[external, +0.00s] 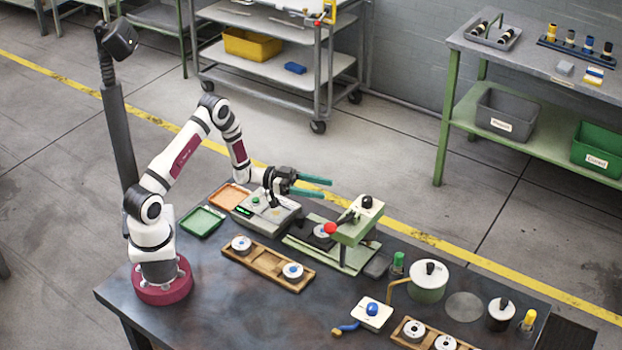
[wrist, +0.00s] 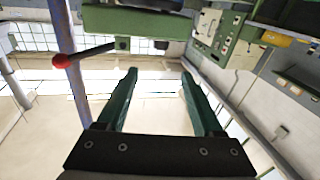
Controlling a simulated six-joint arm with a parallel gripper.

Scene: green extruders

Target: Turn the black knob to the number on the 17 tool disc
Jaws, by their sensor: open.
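My gripper (external: 328,188) is open and empty, its green fingers level in the air behind and left of the green press (external: 356,229). The wrist view shows the same spread fingers (wrist: 159,74) with nothing between them. A black knob (external: 367,201) sits on a white plate on top of the press head. The wrist view shows the press's red-ball lever (wrist: 59,61) at the left, but no knob I can make out. White tool discs lie in a wooden tray (external: 267,262), one left (external: 241,244) and one right (external: 292,271). Their numbers are too small to read.
A grey device (external: 265,212) stands below my gripper, beside orange (external: 229,197) and green (external: 202,221) trays. A pot (external: 429,280) and canister (external: 501,314) have black lid knobs. A blue-knob box (external: 371,312) and another disc tray (external: 430,338) are in front.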

